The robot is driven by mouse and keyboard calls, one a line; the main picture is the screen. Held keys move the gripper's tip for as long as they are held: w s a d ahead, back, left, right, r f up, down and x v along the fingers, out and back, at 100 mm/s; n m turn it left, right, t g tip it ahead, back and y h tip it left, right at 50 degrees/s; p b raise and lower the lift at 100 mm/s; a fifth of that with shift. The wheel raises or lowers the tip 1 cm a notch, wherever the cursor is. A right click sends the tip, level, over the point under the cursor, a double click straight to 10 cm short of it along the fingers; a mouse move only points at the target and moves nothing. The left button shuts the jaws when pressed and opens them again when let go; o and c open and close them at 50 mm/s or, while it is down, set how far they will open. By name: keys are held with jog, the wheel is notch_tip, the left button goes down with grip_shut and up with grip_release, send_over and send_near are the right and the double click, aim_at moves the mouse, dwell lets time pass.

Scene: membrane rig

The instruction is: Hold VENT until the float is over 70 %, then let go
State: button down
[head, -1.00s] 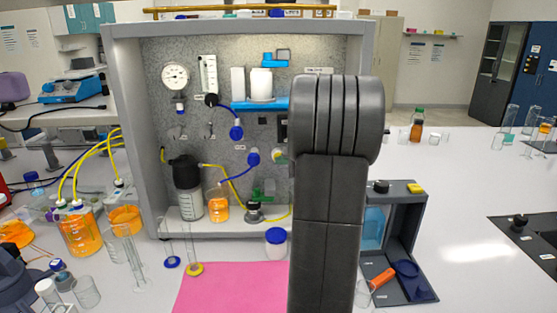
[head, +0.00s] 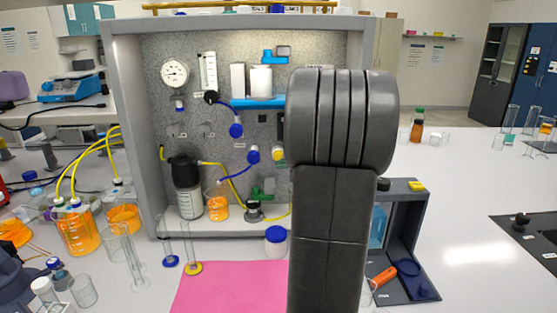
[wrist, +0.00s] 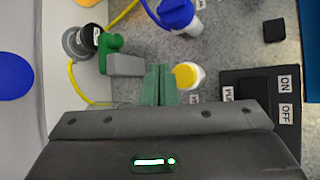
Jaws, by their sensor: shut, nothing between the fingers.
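A round yellow button (wrist: 188,75) with a white rim sits on the speckled panel in the wrist view. It also shows in the head view (head: 278,153) at the left edge of my arm. A small label lies beside it, too unclear to read as VENT. My gripper (wrist: 158,72) is shut and empty, its green fingertips just left of the button in the wrist view. I cannot tell whether they touch the panel; they look clear of the button. The clear flow tube (head: 208,73) stands upper left on the panel; its float level is too small to read.
A green valve (wrist: 112,45) is close left of my fingers, and a blue valve (wrist: 176,14) is above. A black ON/OFF switch plate (wrist: 262,90) is to the right. A yellow tube (wrist: 76,82) runs at left. My arm hides the panel's right part in the head view.

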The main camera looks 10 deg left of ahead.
jog(key=s, duration=0.3)
jog(key=shift+d+b, duration=0.3)
jog(key=shift+b, duration=0.05)
jog(key=shift+w, duration=0.1)
jog(key=shift+s+d, duration=0.2)
jog(key=shift+s, duration=0.8)
jog(key=shift+s+d, duration=0.2)
jog(key=shift+s, duration=0.75)
